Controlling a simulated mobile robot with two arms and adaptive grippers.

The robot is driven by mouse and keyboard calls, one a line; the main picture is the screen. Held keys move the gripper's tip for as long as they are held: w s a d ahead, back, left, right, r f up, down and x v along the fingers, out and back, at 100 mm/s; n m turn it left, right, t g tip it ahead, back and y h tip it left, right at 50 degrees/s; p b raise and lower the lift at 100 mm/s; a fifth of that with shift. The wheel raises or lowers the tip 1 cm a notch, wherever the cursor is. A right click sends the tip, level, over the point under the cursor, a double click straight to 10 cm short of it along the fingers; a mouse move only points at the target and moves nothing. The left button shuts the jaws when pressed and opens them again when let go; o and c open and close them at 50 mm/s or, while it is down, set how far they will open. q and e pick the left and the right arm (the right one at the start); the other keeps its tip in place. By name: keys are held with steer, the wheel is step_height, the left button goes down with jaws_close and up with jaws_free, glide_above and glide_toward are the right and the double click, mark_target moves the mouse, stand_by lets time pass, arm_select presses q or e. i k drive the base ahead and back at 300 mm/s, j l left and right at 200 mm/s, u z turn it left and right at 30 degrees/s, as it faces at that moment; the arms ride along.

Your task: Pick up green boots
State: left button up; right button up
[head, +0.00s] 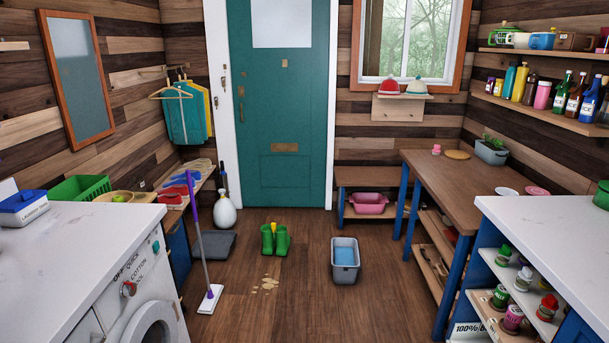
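A pair of green boots (275,240) stands upright on the wooden floor in the middle of the head view, in front of the teal door. Something small and yellow shows at the top between the two boots. The boots stand side by side, close together, with clear floor around them. Neither of my grippers is in view.
A grey bin (345,272) with blue inside stands right of the boots. A mop (204,245) stands to the left, near a tan spill (266,285). A grey mat (212,244) lies left. White counters (62,260) flank both sides; floor between is open.

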mark_target(273, 236)
steer(key=i+j+u, duration=0.1)
steer(key=i+u, duration=0.35)
steer(key=i, duration=2.05)
